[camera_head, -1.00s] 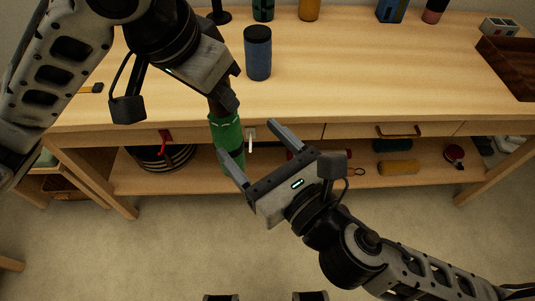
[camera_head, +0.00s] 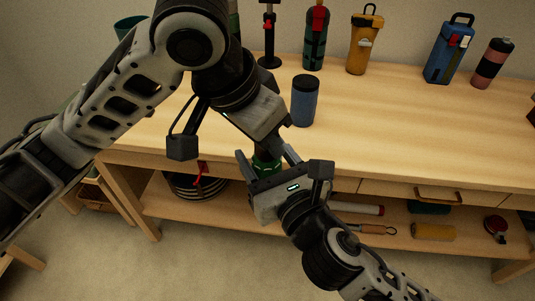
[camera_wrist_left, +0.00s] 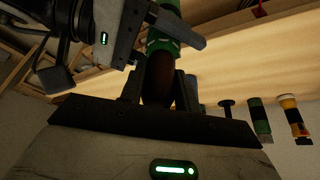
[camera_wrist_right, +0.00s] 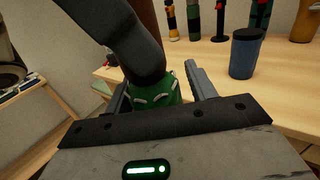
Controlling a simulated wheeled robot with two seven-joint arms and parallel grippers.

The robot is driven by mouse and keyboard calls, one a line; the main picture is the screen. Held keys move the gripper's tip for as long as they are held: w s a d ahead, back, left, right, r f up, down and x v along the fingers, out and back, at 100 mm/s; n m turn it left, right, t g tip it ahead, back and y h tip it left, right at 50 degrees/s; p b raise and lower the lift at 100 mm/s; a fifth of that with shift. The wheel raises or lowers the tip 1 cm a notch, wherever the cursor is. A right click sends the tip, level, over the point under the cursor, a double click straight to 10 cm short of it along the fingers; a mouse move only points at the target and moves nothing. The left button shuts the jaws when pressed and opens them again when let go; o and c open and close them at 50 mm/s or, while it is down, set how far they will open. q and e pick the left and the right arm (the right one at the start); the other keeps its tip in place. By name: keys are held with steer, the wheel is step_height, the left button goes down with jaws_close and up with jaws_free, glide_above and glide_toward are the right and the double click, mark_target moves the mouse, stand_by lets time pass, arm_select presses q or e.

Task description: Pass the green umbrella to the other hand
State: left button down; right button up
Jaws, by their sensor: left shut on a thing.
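The green umbrella shows as a small green patch (camera_head: 266,164) between the two grippers in the head view. Its brown handle (camera_wrist_left: 158,80) is between the fingers of my left gripper (camera_wrist_left: 160,85), which is shut on it. In the right wrist view the green cloth (camera_wrist_right: 155,93) is between the fingers of my right gripper (camera_wrist_right: 160,90), with space visible beside it. The right gripper (camera_head: 268,160) looks open around the umbrella, just below the left gripper (camera_head: 272,140). Most of the umbrella is hidden by my grippers.
A blue tumbler (camera_head: 305,101) stands on the wooden table (camera_head: 400,135) close to the grippers. Several bottles, including a yellow one (camera_head: 363,45) and a blue one (camera_head: 447,52), stand at the back. A lower shelf (camera_head: 395,240) holds smaller items below the drawers.

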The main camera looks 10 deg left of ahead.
arm_select(q)
steer(key=shift+a, duration=0.2)
arm_select(e)
steer(key=shift+w+d, duration=0.2)
steer(key=c, duration=0.6)
arm_select(q)
steer(key=c, duration=0.9)
jaws_free()
steer(key=shift+c, duration=0.2)
arm_select(e)
steer(key=shift+s, duration=0.1)
